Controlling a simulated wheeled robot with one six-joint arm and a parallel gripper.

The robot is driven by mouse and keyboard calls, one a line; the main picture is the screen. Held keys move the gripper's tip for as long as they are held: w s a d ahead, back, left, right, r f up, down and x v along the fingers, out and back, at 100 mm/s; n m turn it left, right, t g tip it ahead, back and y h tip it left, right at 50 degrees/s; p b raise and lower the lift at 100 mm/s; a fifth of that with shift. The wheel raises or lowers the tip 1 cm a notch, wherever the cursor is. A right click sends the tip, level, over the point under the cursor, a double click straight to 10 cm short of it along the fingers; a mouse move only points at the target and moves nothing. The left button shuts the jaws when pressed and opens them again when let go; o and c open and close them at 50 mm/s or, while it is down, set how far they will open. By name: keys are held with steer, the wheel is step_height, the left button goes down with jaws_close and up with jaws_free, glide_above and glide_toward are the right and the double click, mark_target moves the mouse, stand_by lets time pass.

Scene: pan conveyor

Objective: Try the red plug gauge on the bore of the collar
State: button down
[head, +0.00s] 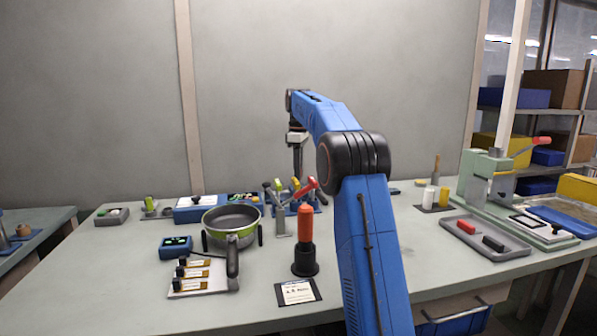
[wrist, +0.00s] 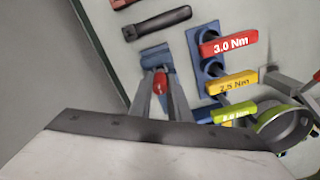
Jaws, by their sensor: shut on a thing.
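My gripper (wrist: 160,88) is shut on a small red piece, which fits the red plug gauge (wrist: 160,78), seen between the two fingers in the wrist view. Below it is a blue block (wrist: 155,58); I cannot tell whether the gauge touches it. In the head view my gripper (head: 298,172) points down at the back of the bench, partly behind my arm.
Torque drivers with red (wrist: 228,44), yellow (wrist: 232,83) and green (wrist: 234,113) handles stand close beside my gripper.

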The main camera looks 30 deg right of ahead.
steer(key=shift+f, duration=1.5)
stand_by(1.3)
steer(key=shift+r, duration=0.15)
stand_by(0.6)
steer(key=shift+r, duration=3.35)
